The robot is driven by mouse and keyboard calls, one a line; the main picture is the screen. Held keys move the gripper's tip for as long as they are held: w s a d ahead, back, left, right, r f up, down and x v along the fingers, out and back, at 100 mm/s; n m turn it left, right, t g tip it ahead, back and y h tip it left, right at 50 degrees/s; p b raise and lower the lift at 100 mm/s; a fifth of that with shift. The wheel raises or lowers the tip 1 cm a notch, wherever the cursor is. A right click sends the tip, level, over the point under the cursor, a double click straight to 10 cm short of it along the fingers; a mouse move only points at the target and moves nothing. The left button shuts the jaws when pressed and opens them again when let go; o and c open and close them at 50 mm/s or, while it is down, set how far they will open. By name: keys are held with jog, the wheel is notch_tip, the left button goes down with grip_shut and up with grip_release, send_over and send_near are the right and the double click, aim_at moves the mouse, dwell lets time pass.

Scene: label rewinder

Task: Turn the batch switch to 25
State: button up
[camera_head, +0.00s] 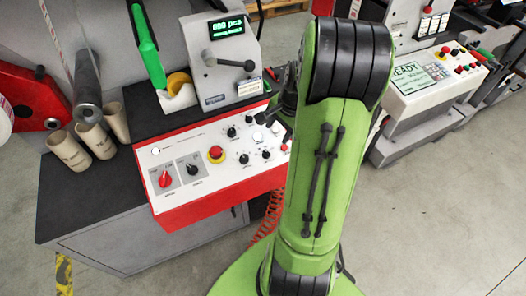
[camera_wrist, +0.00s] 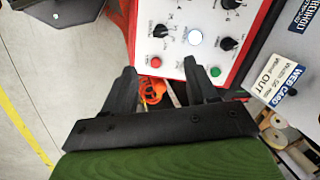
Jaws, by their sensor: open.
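The red-edged white control panel (camera_head: 222,156) carries several black knobs, a red knob (camera_head: 165,179) and a black knob (camera_head: 191,169) on grey plates. Labels are too small to read, so I cannot tell which knob is the batch switch. In the wrist view, black knobs (camera_wrist: 162,31), (camera_wrist: 229,43) and a pale round button (camera_wrist: 195,37) show on the panel beyond my fingertips. My gripper (camera_wrist: 160,70) is open and empty, its fingertips near the panel's edge, by a red button (camera_wrist: 156,62) and a green button (camera_wrist: 215,72). In the head view my arm hides part of the panel.
Behind stand a counter display (camera_head: 226,27) and a crank lever (camera_head: 236,65). Cardboard cores (camera_head: 68,150) stand at left. A second machine (camera_head: 418,82) is at right. An orange coiled cord (camera_wrist: 152,90) shows between my fingers.

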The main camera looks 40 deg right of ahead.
aim_at(267, 151)
jog(key=b+x, duration=0.2)
jog(key=x, duration=1.1)
jog(key=shift+w+a+f, duration=0.1)
jog(key=shift+a, duration=0.1)
jog(key=c, duration=1.1)
jog(key=shift+o, duration=0.2)
jog(key=shift+n, duration=0.4)
jog(key=n+b, duration=0.1)
jog(key=n, duration=0.2)
jog(key=shift+w+b, duration=0.1)
jog(key=shift+b, duration=0.2)
jog(key=shift+n+g+b, duration=0.4)
jog(key=shift+n+b, duration=0.15)
jog(key=shift+n, duration=1.45)
jog(key=o, duration=1.1)
jog(key=shift+c, duration=0.2)
